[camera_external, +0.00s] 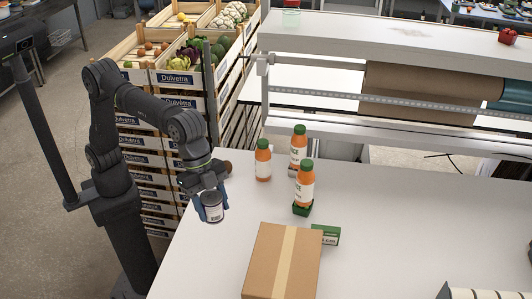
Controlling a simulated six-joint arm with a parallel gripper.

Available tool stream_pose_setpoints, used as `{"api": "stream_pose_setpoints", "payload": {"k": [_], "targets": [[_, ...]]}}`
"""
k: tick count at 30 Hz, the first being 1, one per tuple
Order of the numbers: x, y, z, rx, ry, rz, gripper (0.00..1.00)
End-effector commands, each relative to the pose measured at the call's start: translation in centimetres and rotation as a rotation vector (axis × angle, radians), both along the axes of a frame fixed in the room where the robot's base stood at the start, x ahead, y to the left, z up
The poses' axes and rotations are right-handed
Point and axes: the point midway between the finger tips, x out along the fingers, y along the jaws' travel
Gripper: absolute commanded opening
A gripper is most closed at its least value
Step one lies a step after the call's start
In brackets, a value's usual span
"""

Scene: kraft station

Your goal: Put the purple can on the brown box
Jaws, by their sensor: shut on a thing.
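A small can (213,208) with a pale label and dark purplish parts is between the blue fingers of my gripper (211,204). My gripper points down and is shut on the can, over the left part of the white table. Whether the can touches the table is hard to tell. The brown box (265,256), with a lighter tape strip along its top, lies on the table to the right of and nearer than the can. Its visible top is bare. The can and the box are apart.
Several orange bottles with green caps (263,160) stand behind the box, one on a green block (302,209). Another green block (326,235) is beside the box's far right corner. Striped items (480,293) lie at the lower right.

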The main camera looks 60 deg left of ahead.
Motion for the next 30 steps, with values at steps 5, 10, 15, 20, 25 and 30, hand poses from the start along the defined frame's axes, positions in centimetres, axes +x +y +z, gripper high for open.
{"api": "stream_pose_setpoints", "payload": {"k": [5,10,15,20,25,30], "targets": [[-1.2,-4.2,1.5,-0.001,-0.002,-0.028,0.24],[-2.2,-6.6,2.4,-0.001,-0.003,-0.046,0.24],[-2.6,-7.6,2.7,-0.001,-0.004,-0.054,0.24],[-0.9,-8.1,1.7,0.001,-0.002,-0.052,0.24],[3.0,-8.8,-0.7,0.002,-0.002,-0.050,0.24],[6.5,-9.6,-2.9,0.001,-0.002,-0.052,0.24]]}}
